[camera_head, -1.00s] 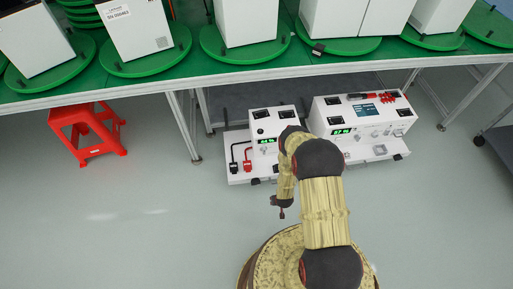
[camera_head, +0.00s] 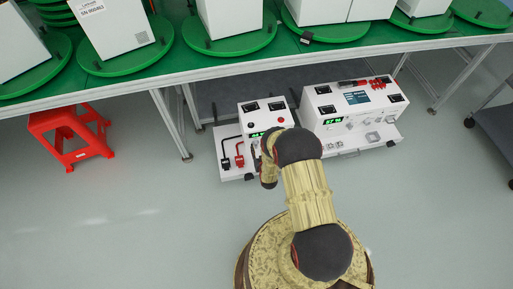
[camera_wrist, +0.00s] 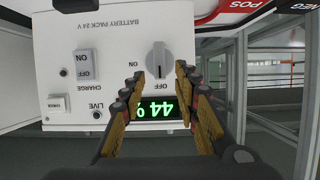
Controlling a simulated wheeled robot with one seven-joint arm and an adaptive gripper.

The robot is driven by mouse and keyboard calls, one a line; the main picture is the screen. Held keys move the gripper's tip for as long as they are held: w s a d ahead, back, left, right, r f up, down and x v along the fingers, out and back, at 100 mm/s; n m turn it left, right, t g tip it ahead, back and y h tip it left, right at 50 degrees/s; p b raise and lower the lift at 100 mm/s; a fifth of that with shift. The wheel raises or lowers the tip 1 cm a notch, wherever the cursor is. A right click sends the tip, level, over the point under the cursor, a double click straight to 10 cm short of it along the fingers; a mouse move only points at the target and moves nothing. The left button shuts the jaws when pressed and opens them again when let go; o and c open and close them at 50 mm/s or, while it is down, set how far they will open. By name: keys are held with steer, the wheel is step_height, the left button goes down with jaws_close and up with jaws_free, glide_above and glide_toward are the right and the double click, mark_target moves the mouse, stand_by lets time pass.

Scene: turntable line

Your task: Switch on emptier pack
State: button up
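My gripper (camera_wrist: 160,72) is open, fingertips either side of the knob's lower end; contact is unclear.
A rocker switch (camera_wrist: 86,65) marked CHARGE is beside the knob. The green-topped table (camera_head: 170,62) with white boxes on turntables overhangs the packs. A red stool (camera_head: 70,130) is at left, a dark cart (camera_head: 495,125) at right.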

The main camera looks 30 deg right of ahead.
mark_target(256, 144)
steer(key=shift+b+x, duration=0.45)
steer(key=shift+x, duration=1)
steer(key=shift+c, duration=0.8)
jaws_close()
